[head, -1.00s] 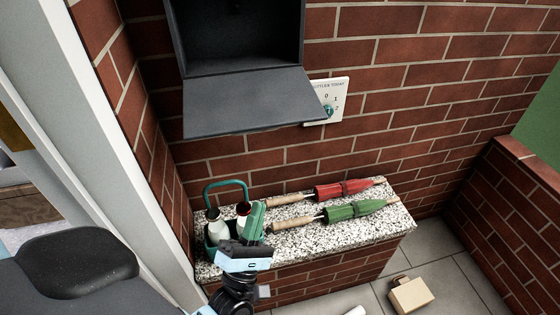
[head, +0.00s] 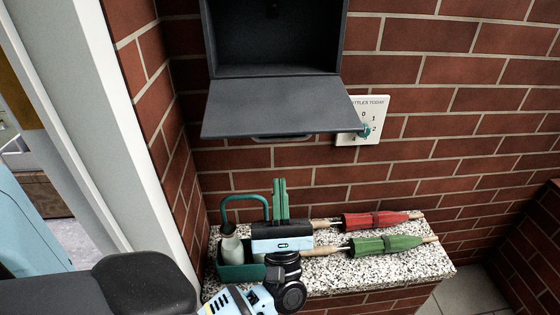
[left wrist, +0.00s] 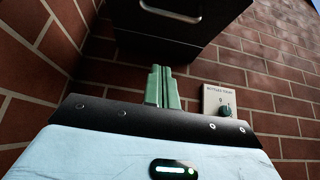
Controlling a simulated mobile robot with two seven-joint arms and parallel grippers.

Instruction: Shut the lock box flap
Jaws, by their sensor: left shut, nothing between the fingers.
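The dark grey lock box (head: 275,35) is fixed to the brick wall, with its front open. Its flap (head: 280,107) hangs hinged at the bottom edge, lowered outward and sloping towards me. A handle shows on the flap's underside, and in the left wrist view the flap (left wrist: 165,35) is seen from below. My left gripper (head: 281,182) is below the flap, fingers pointing up, shut and empty. It also shows in the left wrist view (left wrist: 162,72), apart from the flap. My right gripper is out of view.
A speckled stone bench (head: 385,268) below bears a green bottle carrier (head: 238,272), a red umbrella (head: 375,220) and a green umbrella (head: 380,243). A dial plate (head: 372,105) is on the wall right of the flap. A white door frame (head: 85,120) stands at left.

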